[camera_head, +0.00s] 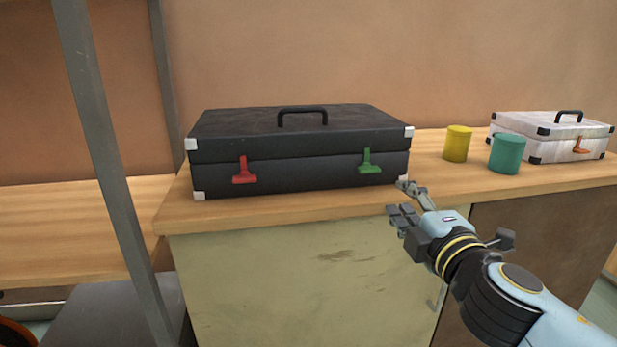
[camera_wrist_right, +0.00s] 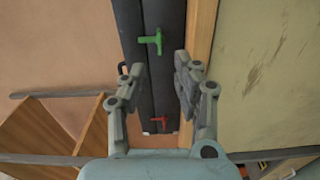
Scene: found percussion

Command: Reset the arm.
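My right gripper (camera_head: 399,200) is open and empty, in front of the black case's right front corner in the head view. In the right wrist view the gripper (camera_wrist_right: 159,74) has its two fingers wide apart with nothing between them. The black case (camera_head: 290,150) lies closed on the wooden counter, its handle on top. It has a red latch (camera_head: 243,172) and a green latch (camera_head: 369,162) on its front. The right wrist view shows the green latch (camera_wrist_right: 150,40) and the red latch (camera_wrist_right: 160,120) beyond the fingers. My left gripper is not in view.
A yellow can (camera_head: 457,144) and a teal can (camera_head: 507,154) stand right of the case. A white case (camera_head: 552,137) with an orange latch is behind them. A grey metal post (camera_head: 107,150) stands at left. The counter (camera_head: 290,209) has a narrow bare front strip.

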